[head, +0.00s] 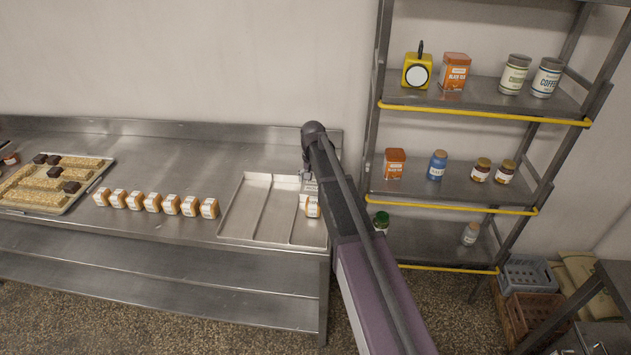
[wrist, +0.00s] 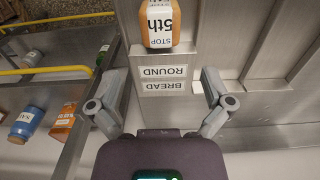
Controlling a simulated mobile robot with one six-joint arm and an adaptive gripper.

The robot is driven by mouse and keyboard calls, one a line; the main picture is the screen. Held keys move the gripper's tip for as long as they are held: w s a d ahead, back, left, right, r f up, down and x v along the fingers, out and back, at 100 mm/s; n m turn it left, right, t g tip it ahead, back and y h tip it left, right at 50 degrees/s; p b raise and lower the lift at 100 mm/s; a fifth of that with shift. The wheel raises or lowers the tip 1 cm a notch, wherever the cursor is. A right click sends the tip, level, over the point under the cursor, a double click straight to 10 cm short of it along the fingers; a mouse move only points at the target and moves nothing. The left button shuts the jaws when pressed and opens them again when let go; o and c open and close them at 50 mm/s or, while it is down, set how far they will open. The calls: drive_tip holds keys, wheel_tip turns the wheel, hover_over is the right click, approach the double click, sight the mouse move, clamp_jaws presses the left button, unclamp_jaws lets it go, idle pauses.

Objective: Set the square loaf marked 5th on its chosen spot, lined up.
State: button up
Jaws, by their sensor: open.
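The loaf marked 5th (wrist: 158,28) is a golden square loaf with a white "STOP 5th" label, upside down in the wrist view. In the head view it (head: 313,208) sits in the right-hand compartment of the metal tray (head: 234,240), partly hidden by my arm. In the wrist view its sides look roughly parallel to the compartment walls. My gripper (wrist: 163,84) is open and empty. Its fingers are spread short of the loaf, apart from it. "BREAD" and "ROUND" labels (wrist: 164,80) lie between the fingers and the loaf.
Several similar labelled loaves (head: 153,202) stand in a row left of the tray on the steel counter (head: 200,160). The tray's other compartments look empty. A pastry tray (head: 85,196) is at the far left. A shelf rack (head: 470,188) with jars and tins stands close on the right.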

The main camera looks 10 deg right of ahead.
drive_tip(key=s+n, duration=0.3)
drive_tip(key=s, duration=2.5)
drive_tip(key=shift+s+d+n, duration=0.3)
drive_tip(key=shift+s+d, duration=0.1)
drive_tip(key=shift+d, duration=0.05)
